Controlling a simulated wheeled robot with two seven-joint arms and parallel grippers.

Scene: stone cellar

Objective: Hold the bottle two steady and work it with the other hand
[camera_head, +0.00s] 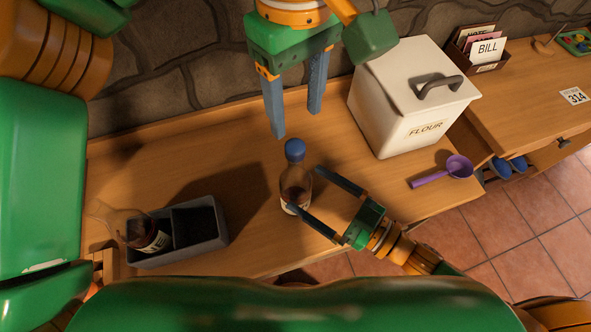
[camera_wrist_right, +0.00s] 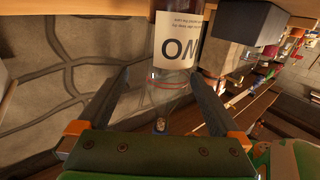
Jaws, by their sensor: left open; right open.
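A bottle with a blue cap (camera_head: 294,150), dark contents and a pale label stands upright on the wooden bench (camera_head: 240,150) in the head view. In the right wrist view the bottle (camera_wrist_right: 172,84) shows inverted, its label bearing large, partly cut-off letters. My right gripper (camera_head: 304,189) is open, its fingertips reaching to either side of the bottle's body; I cannot tell whether they touch it. It also shows in the right wrist view (camera_wrist_right: 160,76). My left gripper (camera_head: 296,124) is open and empty, pointing down above and behind the cap, apart from it.
A grey two-compartment crate (camera_head: 190,249) stands at left, with another labelled bottle (camera_head: 148,232) tilted in one compartment. A white flour bin (camera_head: 390,105), a purple scoop (camera_head: 458,166) and a card box (camera_head: 473,58) are at right.

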